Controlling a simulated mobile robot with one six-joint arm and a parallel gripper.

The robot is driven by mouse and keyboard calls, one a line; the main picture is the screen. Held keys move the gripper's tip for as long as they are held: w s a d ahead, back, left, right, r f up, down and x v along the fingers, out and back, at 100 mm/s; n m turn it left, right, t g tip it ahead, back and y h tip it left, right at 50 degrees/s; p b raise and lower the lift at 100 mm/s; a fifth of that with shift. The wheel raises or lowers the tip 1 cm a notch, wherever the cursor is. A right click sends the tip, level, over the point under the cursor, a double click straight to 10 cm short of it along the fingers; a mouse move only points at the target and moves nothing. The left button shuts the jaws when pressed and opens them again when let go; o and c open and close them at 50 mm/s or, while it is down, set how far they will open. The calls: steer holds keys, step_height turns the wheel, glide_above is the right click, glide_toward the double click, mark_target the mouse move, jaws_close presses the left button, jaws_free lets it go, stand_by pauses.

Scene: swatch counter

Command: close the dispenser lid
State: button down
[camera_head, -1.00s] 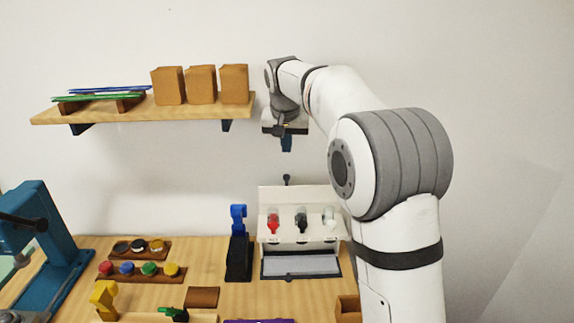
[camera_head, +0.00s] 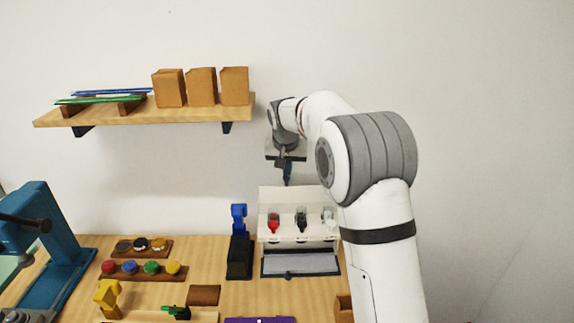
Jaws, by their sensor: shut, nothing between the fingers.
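The dispenser (camera_head: 287,231) is a white box at the back of the bench, with a red, a black and a pale spout on its front and a grey tray below. Its lid (camera_head: 290,197) appears as a pale panel raised at the back of the box. My gripper (camera_head: 287,176) points down, shut and empty, just above the panel's upper edge. The dark knob at that edge is hidden or merges with my fingertips. I cannot tell whether they touch.
A wall shelf (camera_head: 140,111) with several brown boxes is left of my gripper. A blue-and-black tool (camera_head: 239,245) stands close left of the dispenser. Racks of coloured caps (camera_head: 142,270) and a teal press (camera_head: 50,245) are further left.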

steer(key=shift+s+t+b, duration=0.25)
steer(key=shift+t+b, duration=0.15)
steer(key=shift+b, duration=0.8)
steer(key=shift+s+r+b, duration=0.1)
steer(key=shift+s+b, duration=0.15)
steer(key=shift+b, duration=0.5)
